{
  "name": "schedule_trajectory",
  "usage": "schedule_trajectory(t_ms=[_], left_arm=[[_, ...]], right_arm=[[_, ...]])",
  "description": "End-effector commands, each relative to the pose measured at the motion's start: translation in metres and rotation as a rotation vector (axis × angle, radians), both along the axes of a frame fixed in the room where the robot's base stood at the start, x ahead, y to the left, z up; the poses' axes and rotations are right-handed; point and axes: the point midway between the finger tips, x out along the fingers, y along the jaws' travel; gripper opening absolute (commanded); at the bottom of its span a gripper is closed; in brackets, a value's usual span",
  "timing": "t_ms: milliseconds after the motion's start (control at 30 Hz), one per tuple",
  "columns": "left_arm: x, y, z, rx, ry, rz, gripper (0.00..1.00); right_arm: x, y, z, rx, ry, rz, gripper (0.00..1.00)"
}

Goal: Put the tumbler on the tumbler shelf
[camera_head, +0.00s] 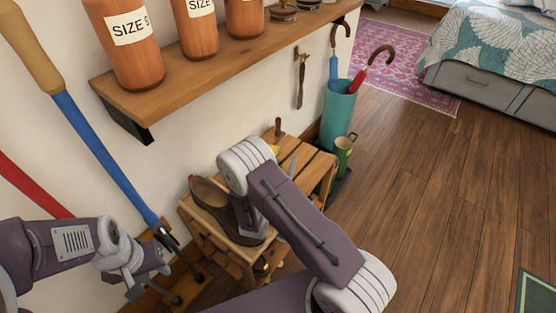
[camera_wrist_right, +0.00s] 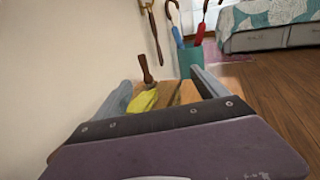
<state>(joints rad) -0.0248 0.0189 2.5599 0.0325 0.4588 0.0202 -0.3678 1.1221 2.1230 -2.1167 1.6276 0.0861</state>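I cannot make out a tumbler for certain in either view. A wooden wall shelf (camera_head: 215,72) at the upper left holds brown containers (camera_head: 125,45) with "SIZE" labels; I cannot tell if it is the tumbler shelf. My right gripper (camera_wrist_right: 163,88) is open over a slatted wooden stand (camera_head: 318,172), with a yellow item (camera_wrist_right: 142,102) and a brown handle (camera_wrist_right: 145,68) seen between its fingers. In the head view my right arm hides most of that gripper. My left gripper (camera_head: 165,252) is at the lower left; its finger opening is unclear.
A brown shoe (camera_head: 208,200) lies on the stand. A teal umbrella holder (camera_head: 337,112) and a green vessel (camera_head: 343,152) stand beyond it. Blue (camera_head: 105,150) and red (camera_head: 30,182) long-handled tools lean at left.

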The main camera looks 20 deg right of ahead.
Motion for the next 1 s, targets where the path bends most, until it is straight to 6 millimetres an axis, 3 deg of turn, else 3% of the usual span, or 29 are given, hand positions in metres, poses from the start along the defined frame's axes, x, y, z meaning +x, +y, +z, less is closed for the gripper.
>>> schedule_trajectory(t_ms=[267,633,1000], left_arm=[[0.0,0.0,0.006,0.0,0.0,0.0,0.36],[0.0,0.0,0.027,0.0,0.0,0.0,0.36],[0.0,0.0,0.035,0.0,0.0,0.0,0.36]], right_arm=[[-0.002,0.003,0.005,0.0,0.001,0.002,0.83],[-0.055,0.043,0.005,-0.001,0.001,0.004,0.83],[-0.06,0.049,0.006,0.007,0.009,-0.007,0.85]])
